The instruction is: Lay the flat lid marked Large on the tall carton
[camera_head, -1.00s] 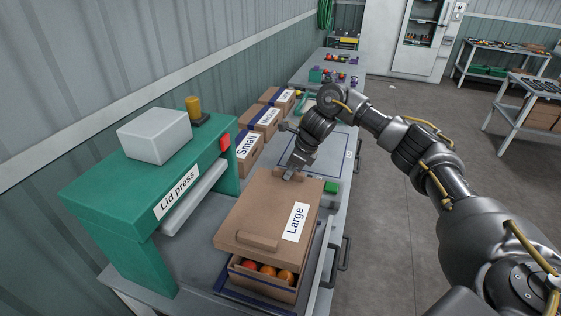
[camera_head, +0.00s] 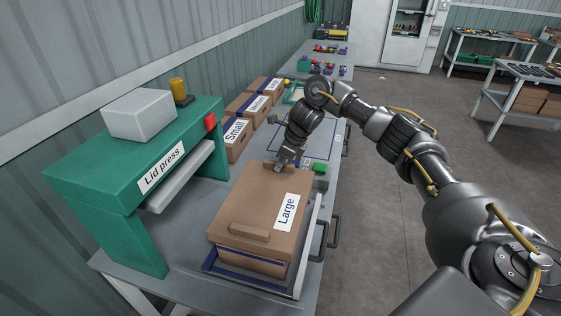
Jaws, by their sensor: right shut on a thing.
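The brown flat lid (camera_head: 250,207) carries a white label reading Large and a raised grip strip at its near end. My left gripper is not in view.
The green lid press (camera_head: 85,183) stands to the left of the carton. Several labelled boxes (camera_head: 237,139) stand behind along the wall. A green block (camera_head: 320,168) is right of the gripper.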

